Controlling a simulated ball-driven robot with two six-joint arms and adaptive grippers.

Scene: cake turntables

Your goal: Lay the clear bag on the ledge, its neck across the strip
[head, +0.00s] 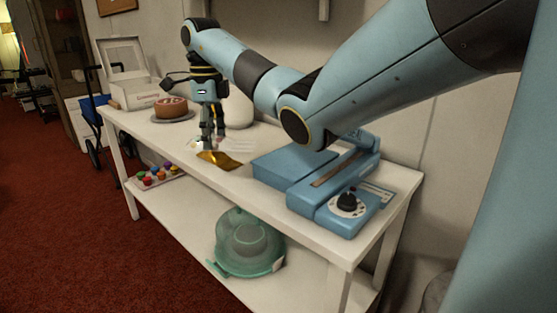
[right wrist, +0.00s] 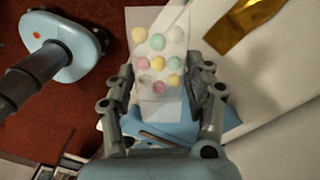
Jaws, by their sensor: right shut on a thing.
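My right gripper (head: 211,142) points down over the white table, near its front edge, to the left of the blue sealer (head: 325,208). It is shut on the clear bag, which shows best in the right wrist view (right wrist: 160,52) with several pastel round sweets inside. In that view the right gripper's fingers (right wrist: 165,88) lie on either side of the bag's pale lower end. In the head view the bag is small and hard to make out. The sealer has a flat blue ledge (head: 285,166), a long dark strip (head: 338,168) and a black dial. My left gripper is not in view.
A gold sheet (head: 222,161) lies on the table (head: 262,200) between gripper and sealer. A brown cake (head: 171,108), an open white box (head: 140,93) and a white rounded vessel (head: 238,108) stand behind. A teal dome (head: 246,243) is on the lower shelf. My right arm passes above the sealer.

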